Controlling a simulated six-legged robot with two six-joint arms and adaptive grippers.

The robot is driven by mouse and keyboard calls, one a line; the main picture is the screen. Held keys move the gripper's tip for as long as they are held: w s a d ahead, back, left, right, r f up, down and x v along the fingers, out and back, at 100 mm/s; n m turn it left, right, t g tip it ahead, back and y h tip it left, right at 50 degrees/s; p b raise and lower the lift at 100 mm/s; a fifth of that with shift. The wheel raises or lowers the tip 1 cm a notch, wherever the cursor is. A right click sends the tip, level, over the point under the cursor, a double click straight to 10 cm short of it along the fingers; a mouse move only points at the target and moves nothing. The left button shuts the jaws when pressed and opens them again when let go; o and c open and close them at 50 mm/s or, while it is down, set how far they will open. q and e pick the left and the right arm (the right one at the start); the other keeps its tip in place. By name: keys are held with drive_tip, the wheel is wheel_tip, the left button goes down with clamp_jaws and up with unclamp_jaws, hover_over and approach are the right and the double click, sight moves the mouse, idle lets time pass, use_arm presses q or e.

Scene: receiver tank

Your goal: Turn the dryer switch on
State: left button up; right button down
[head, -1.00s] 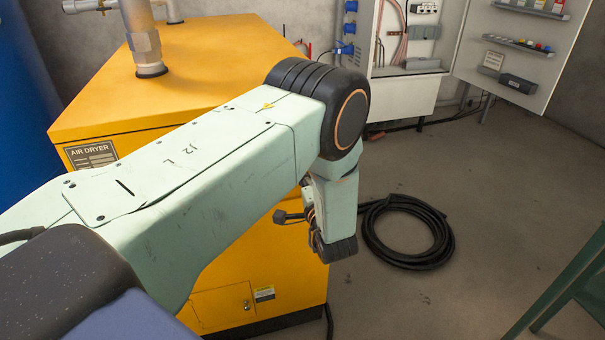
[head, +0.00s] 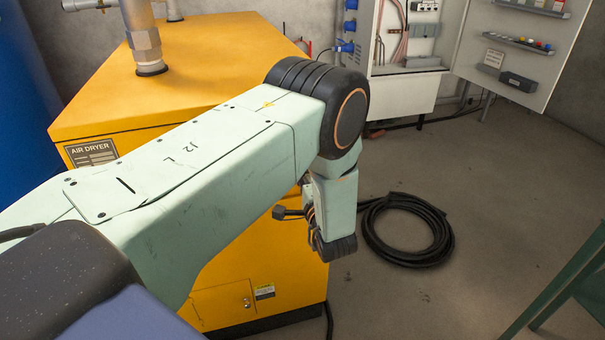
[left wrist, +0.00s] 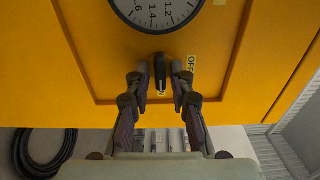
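The yellow air dryer (head: 215,40) stands in front of me in the head view. Its switch, a small black knob (left wrist: 160,72), shows in the left wrist view below a round gauge (left wrist: 158,10). An OFF label (left wrist: 191,63) is beside the knob, and another pale label at its lower end is partly hidden. My left gripper (left wrist: 160,70) is open, with one finger on each side of the knob and small gaps visible. In the head view my left arm hides the switch and most of the dryer's front. My right gripper is not in view.
A coiled black hose (head: 408,230) lies on the floor to the right. An open electrical cabinet (head: 400,95) stands at the back. A green frame (head: 570,280) is at the right edge. The floor between is clear.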

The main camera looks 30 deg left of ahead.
use_arm(q)
drive_tip(key=shift+o, duration=0.8)
drive_tip(key=shift+d, duration=0.1)
drive_tip(key=v, duration=0.7)
drive_tip(key=shift+s+d, duration=0.15)
